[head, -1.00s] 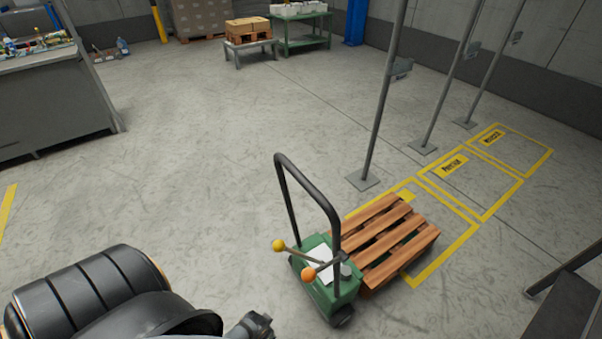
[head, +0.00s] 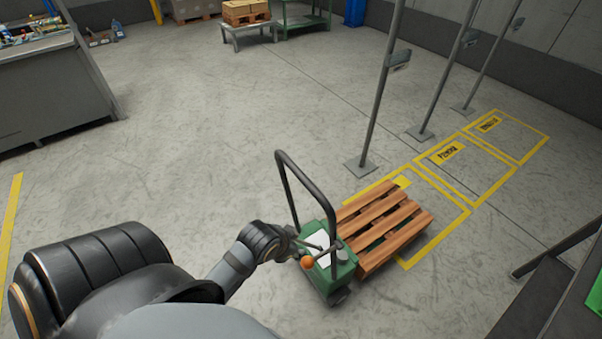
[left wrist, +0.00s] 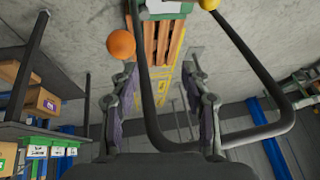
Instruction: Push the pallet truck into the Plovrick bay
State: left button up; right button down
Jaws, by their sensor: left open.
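The green pallet truck (head: 343,270) stands at lower centre in the head view, its black looped handle (head: 303,177) upright. A slatted wooden pallet (head: 405,222) sits at its front, partly over the nearest yellow-outlined bay (head: 440,245). That bay's label is mostly covered; the middle bay (head: 497,178) and far bay (head: 530,138) have labels too small to read surely. My left gripper (head: 293,242) is at the truck's near side, by the handle. In the left wrist view its fingers (left wrist: 158,90) are apart, with the handle's black tube (left wrist: 148,95) appearing between them. Contact is unclear. My right gripper is not in view.
Grey posts on base plates (head: 360,168) line the bays' left side. A workbench (head: 50,90) stands at left and a dark structure (head: 540,290) at lower right. Shelves with boxes (left wrist: 40,103) show in the left wrist view. Open floor (head: 200,140) lies at centre left.

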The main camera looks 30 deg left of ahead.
pick_arm(q)
jog(key=w+d+f+m+t+h, duration=0.1)
jog(key=w+m+t, duration=0.2)
jog(key=w+m, duration=0.15)
jog(key=m+t, duration=0.9)
jog(key=t, duration=0.2)
send_near(301, 175)
jog(key=f, duration=0.2)
jog(key=shift+y, duration=0.4)
jog(key=w, duration=0.3)
jog(key=w+r, duration=0.1)
jog(key=w, duration=0.3)
jog(key=w+r, duration=0.1)
jog(key=w, duration=0.3)
jog(key=shift+a+r, duration=0.1)
jog(key=shift+r, duration=0.1)
jog(key=shift+s, duration=0.1)
grip_shut()
